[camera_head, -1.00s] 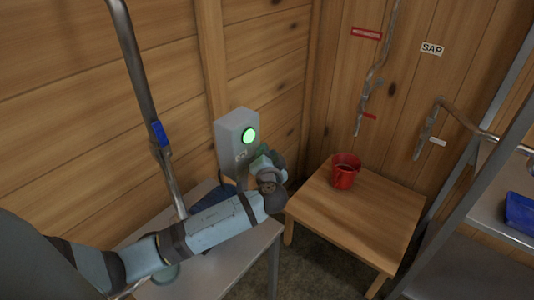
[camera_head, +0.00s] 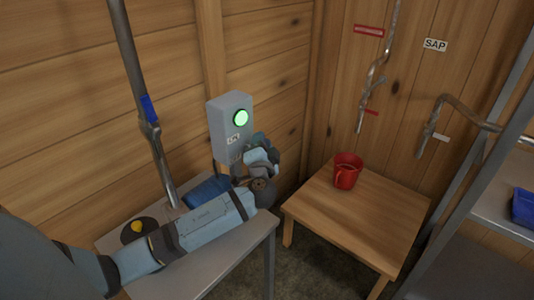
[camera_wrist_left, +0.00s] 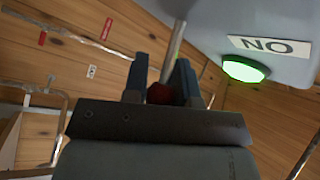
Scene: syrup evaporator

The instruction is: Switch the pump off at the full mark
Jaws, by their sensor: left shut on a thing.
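My left gripper (camera_head: 262,158) is just below and right of the box. In the left wrist view its dark fingers (camera_wrist_left: 161,84) are shut on a switch lever (camera_wrist_left: 174,52), a thin metal rod with a red knob (camera_wrist_left: 159,93) between them. The lever's grip is hidden in the head view. My right gripper is out of view.
A red mug (camera_head: 347,171) stands on a wooden table (camera_head: 375,215). Pipes run along the back wall, with red markers (camera_head: 369,30) and a SAP sign (camera_head: 435,44). A metal shelf borders the right.

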